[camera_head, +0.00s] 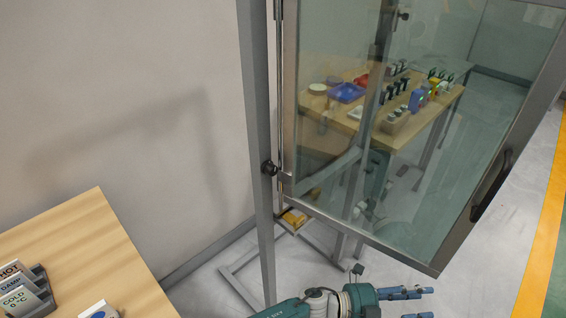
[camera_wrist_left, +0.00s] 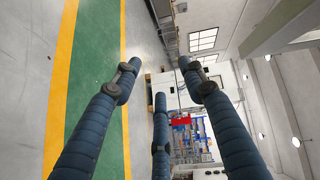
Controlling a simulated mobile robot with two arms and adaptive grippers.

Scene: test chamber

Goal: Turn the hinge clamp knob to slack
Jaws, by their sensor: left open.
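A small black knob (camera_head: 270,168) sits on the grey upright post (camera_head: 257,130) at the hinge side of a framed glass door; I take it for the hinge clamp knob. The glass door (camera_head: 400,150) stands swung out at an angle, with a dark handle (camera_head: 491,186) on its far edge. My left gripper (camera_head: 428,303) is at the bottom edge of the head view, right of and below the knob, well apart from it. Its blue fingers are spread and empty; they also show in the left wrist view (camera_wrist_left: 160,76). The knob does not show there. My right gripper is not seen.
A wooden table (camera_head: 90,260) with labelled cards (camera_head: 20,290) in dark holders is at lower left. Through the glass, another wooden table (camera_head: 340,115) holds a blue tray (camera_head: 346,92) and several small items. Bare floor (camera_head: 205,293) lies by the post.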

